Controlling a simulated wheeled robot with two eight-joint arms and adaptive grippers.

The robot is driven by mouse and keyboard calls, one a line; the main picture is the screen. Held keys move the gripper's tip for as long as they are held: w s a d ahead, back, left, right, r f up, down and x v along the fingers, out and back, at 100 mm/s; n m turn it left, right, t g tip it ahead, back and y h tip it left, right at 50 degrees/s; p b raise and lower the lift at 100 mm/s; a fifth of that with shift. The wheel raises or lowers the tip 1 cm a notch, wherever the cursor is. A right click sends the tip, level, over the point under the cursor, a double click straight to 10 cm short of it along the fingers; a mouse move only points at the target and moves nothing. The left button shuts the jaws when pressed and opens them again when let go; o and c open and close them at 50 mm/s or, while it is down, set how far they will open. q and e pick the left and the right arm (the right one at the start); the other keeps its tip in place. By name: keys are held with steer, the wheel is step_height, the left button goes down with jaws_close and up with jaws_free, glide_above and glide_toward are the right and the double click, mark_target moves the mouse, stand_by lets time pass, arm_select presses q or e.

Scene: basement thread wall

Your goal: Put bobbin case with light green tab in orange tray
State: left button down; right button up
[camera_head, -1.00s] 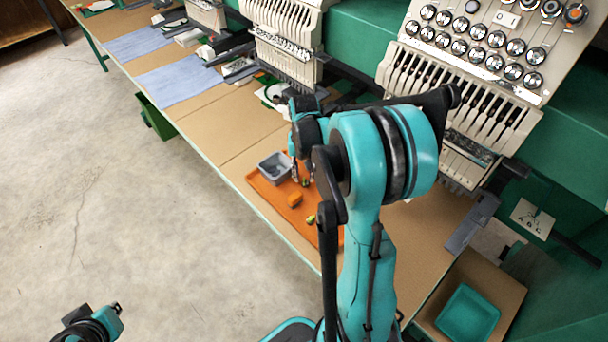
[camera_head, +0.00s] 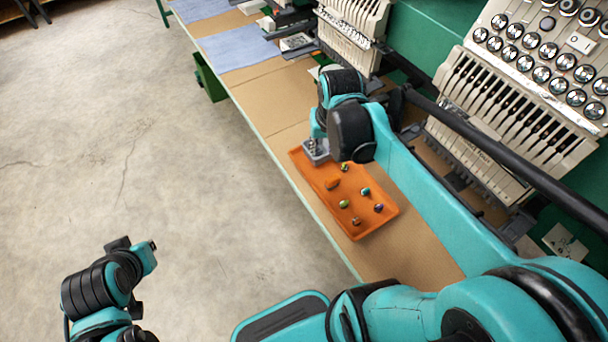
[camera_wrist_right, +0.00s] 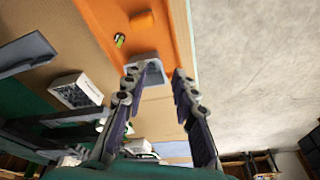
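The orange tray (camera_head: 358,232) lies on the tan bench top, with several small bobbin cases in it. One with green (camera_head: 344,204) sits mid-tray, and another with green (camera_head: 345,167) lies near the far end; it also shows in the wrist view (camera_wrist_right: 119,40). Which has the light green tab I cannot tell. My right gripper (camera_head: 313,142) is at the tray's far end, over a small grey box (camera_head: 318,157). In the wrist view, its fingers (camera_wrist_right: 158,88) are apart, with the grey box (camera_wrist_right: 147,66) beyond and nothing visible between them. My left gripper (camera_head: 150,252) is over the floor; its fingers are unclear.
An orange block (camera_head: 332,184) lies in the tray. Teal (camera_head: 365,191) and blue (camera_head: 379,208) cases lie on its right side. The embroidery machine (camera_head: 510,120) stands behind the bench. Bare bench (camera_head: 415,245) shows at the tray's near end.

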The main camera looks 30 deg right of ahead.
steer(key=s+a+n+t, duration=0.4)
steer(key=s+a, duration=0.2)
steer(key=a, duration=0.4)
steer(key=shift+s+f+n+y, duration=0.25)
steer(key=shift+f+n+y, duration=0.05)
steer(key=shift+f+y, duration=0.1)
